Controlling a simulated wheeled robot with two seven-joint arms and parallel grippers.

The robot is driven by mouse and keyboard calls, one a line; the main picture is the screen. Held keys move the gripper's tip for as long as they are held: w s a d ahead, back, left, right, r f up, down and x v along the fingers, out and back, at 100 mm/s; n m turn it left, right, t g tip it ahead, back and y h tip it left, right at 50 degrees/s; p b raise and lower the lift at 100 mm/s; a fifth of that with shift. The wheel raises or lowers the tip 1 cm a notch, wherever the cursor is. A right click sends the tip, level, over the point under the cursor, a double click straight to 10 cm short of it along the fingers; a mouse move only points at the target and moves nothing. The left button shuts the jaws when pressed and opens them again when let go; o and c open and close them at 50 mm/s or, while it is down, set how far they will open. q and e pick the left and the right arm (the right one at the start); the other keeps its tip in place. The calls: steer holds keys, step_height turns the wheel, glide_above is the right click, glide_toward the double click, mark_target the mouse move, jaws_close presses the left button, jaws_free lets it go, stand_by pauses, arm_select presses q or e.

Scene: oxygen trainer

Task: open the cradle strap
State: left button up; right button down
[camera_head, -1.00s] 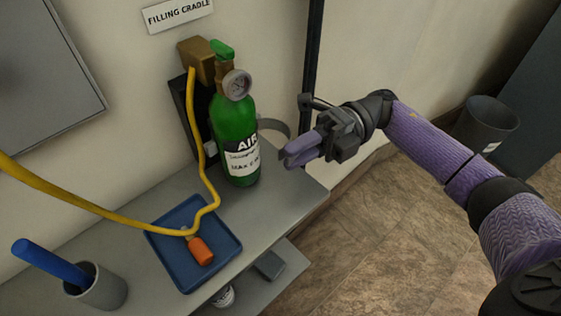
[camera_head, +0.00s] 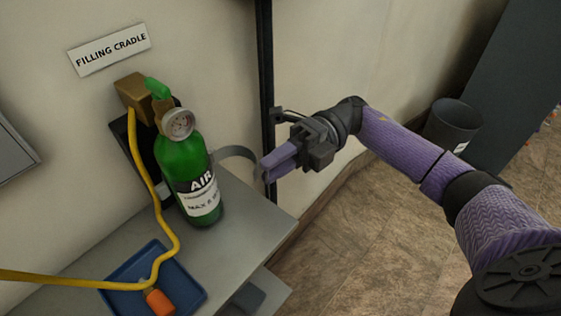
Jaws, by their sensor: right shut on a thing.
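The green air cylinder (camera_head: 183,160) with a gauge stands upright in the black wall cradle (camera_head: 126,135), under the filling cradle sign. The grey cradle strap (camera_head: 238,152) sticks out to the right from behind the cylinder. It does not cross the cylinder's front. My right gripper (camera_head: 268,168) is to the right of the cylinder, shut on the free end of the strap. Its fingers hide part of that end. My left gripper is not in view.
A brass block (camera_head: 134,95) with a yellow hose (camera_head: 150,188) is at the cylinder's top. The hose runs down over a blue tray (camera_head: 190,296) holding an orange piece (camera_head: 159,302). A black post (camera_head: 266,65) stands behind my gripper. A bin (camera_head: 452,124) is at the right.

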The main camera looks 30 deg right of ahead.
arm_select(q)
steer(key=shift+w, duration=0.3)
arm_select(e)
steer(key=shift+w+r, duration=0.2)
steer(key=shift+w, duration=0.05)
steer(key=c, duration=0.5)
jaws_free()
steer(key=shift+d, duration=0.1)
steer(key=shift+c, duration=0.2)
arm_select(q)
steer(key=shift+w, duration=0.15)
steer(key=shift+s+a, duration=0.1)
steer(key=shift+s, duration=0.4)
arm_select(e)
steer(key=shift+s+f, duration=0.15)
steer(key=shift+f, duration=0.05)
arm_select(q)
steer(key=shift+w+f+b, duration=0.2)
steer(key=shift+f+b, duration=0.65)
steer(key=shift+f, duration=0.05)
arm_select(e)
steer(key=w+d, duration=0.1)
steer(key=d, duration=0.8)
steer(key=shift+w+d, duration=0.25)
steer(key=shift+d, duration=0.05)
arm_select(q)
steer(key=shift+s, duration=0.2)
arm_select(e)
steer(key=shift+r, duration=0.1)
